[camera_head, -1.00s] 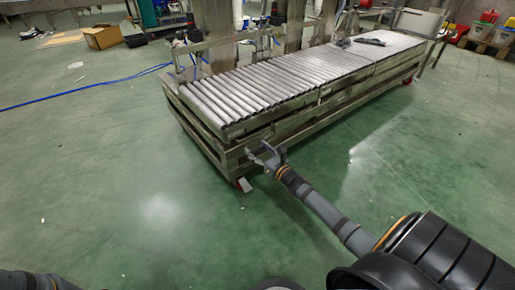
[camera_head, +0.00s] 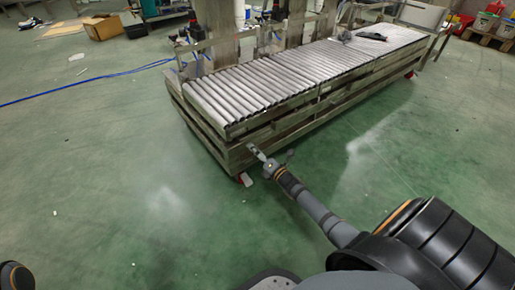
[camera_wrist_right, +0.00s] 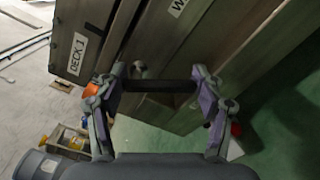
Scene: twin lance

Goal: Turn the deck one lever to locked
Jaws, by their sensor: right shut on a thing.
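The deck one lever shows as a dark bar (camera_wrist_right: 158,86) in the right wrist view, crossing between my right gripper's (camera_wrist_right: 155,88) two fingers. The fingers press on its two ends, so the gripper is shut on it. A round pale knob or pivot (camera_wrist_right: 139,69) sits just behind the bar. A "DECK 1" label (camera_wrist_right: 77,54) is on the panel to the left. In the head view my right gripper (camera_head: 258,154) is at the near lower corner of the roller deck (camera_head: 270,85); the lever is too small to make out there. My left gripper is out of view.
A second label, cut off after "W", (camera_wrist_right: 177,6) is on a board at the top of the wrist view. Blue cable (camera_head: 85,84) and a cardboard box (camera_head: 103,27) lie behind at left. The green floor is open.

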